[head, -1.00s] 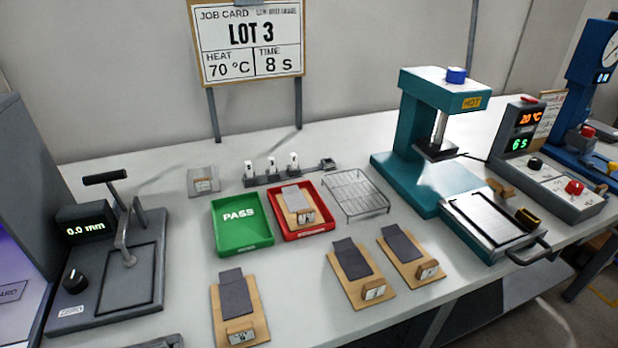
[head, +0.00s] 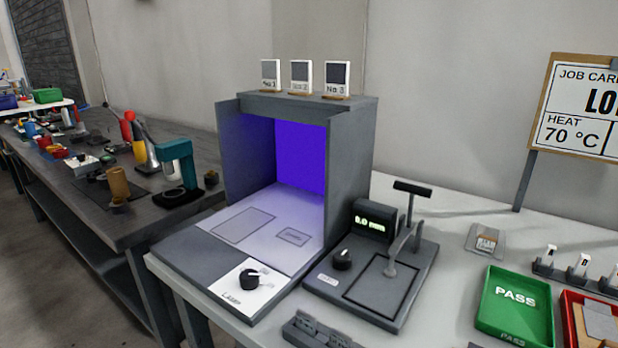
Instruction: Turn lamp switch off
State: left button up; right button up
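A grey open-fronted lamp booth (head: 352,160) stands on the bench in the middle of the head view. Its inside back wall (head: 300,155) glows violet. A black rotary lamp switch (head: 249,279) sits on a white label plate (head: 262,291) at the front of the booth's base. The lettering around the knob is too small to read surely. Neither of my grippers shows in the head view.
A thickness gauge (head: 385,270) reading 0.0 mm, with its own black knob (head: 342,259), stands close right of the booth. A green PASS tray (head: 515,305) is farther right. A dark side bench (head: 130,215) with tools is at left. Three small cards (head: 300,76) stand on the booth's top.

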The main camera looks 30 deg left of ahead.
aim_at(248, 278)
jog(key=u, duration=1.3)
